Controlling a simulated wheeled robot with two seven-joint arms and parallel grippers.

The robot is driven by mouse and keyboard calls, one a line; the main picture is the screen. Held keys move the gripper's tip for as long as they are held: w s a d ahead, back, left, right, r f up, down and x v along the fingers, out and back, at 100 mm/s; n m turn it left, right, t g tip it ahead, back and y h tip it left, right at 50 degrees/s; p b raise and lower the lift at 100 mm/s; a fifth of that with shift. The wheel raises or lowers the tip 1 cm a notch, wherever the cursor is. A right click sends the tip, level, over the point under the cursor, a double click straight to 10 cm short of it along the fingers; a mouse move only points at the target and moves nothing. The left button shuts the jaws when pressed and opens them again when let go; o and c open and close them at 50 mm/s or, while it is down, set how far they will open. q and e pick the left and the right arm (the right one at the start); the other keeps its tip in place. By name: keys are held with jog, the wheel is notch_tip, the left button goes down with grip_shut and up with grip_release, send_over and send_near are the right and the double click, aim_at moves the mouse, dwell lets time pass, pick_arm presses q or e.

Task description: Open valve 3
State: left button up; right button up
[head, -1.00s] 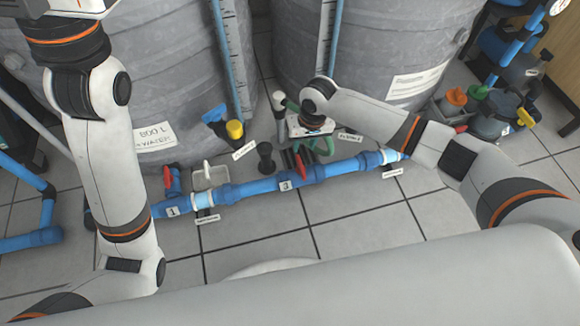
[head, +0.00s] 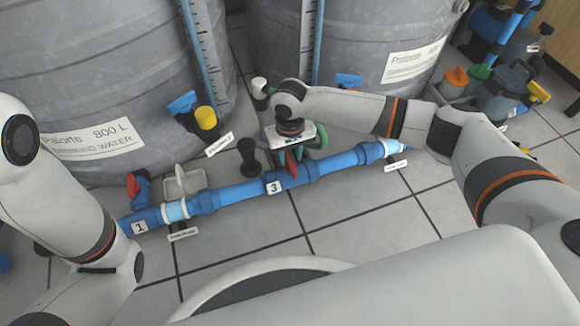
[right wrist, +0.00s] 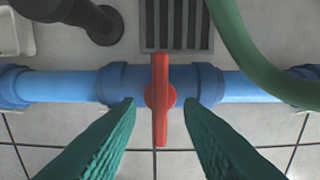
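Valve 3 is on the blue pipe beside the tag marked 3 (head: 273,187). Its red handle (head: 291,166) is partly hidden by my right gripper in the head view. In the right wrist view the red handle (right wrist: 160,125) lies straight across the blue pipe (right wrist: 65,86). My right gripper (head: 292,156) is just above the valve. Its green fingers (right wrist: 160,106) are open, one on each side of the handle's near end, with gaps on both sides. My left arm shows at the left, but its gripper is out of view.
Another red-handled valve (head: 134,186) is near tag 1 (head: 139,227). A black fitting (head: 248,156) and a green hose (right wrist: 250,60) are close to valve 3. Two large grey tanks (head: 95,70) stand behind the pipe. The tiled floor in front is clear.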

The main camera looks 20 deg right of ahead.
aim_at(290, 164)
jog(key=shift+f+b, duration=0.7)
jog(key=shift+f, duration=0.5)
jog(key=shift+c, duration=0.2)
